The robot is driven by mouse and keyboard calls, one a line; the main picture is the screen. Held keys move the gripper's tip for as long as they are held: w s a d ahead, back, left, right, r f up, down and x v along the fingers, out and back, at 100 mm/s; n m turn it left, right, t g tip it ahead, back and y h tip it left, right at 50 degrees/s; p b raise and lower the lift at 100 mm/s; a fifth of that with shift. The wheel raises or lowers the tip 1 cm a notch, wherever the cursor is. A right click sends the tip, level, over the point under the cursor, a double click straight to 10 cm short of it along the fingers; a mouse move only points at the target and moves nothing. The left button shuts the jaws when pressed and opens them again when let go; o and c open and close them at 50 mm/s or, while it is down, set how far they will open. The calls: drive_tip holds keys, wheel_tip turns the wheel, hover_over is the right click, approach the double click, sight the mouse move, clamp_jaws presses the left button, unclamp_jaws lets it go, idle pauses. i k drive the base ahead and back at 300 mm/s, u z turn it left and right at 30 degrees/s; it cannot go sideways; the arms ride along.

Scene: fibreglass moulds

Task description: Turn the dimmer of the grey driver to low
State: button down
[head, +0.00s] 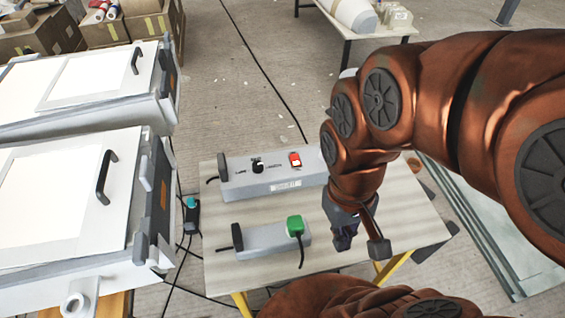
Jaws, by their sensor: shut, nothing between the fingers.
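The grey driver (285,183) is a long light-grey box at the back of a small wooden table. Its dimmer (258,166) is a black knob left of the middle of the top face, with small dark labels around it. The labels are too small to read surely, and I cannot tell which one the knob points to. A lit red switch (295,159) sits to its right. My gripper (344,240) is shut and empty, pointing down over the table, right of and nearer than the driver. It is apart from the dimmer. My arm hides the table's back right part.
A smaller grey box (263,240) with a green plug (295,225) lies in front of the driver. The wooden table (225,270) is clear along its front edge. White moulds with black handles (106,177) stand close on the left. Cables run across the floor.

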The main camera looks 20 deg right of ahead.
sight(257, 166)
drive_tip(key=z, duration=0.5)
drive_tip(key=k, duration=1.3)
drive_tip(key=u, duration=0.35)
drive_tip(key=i, duration=0.8)
drive_tip(key=u, duration=1.05)
drive_tip(key=i, duration=0.3)
drive_tip(key=u, duration=0.2)
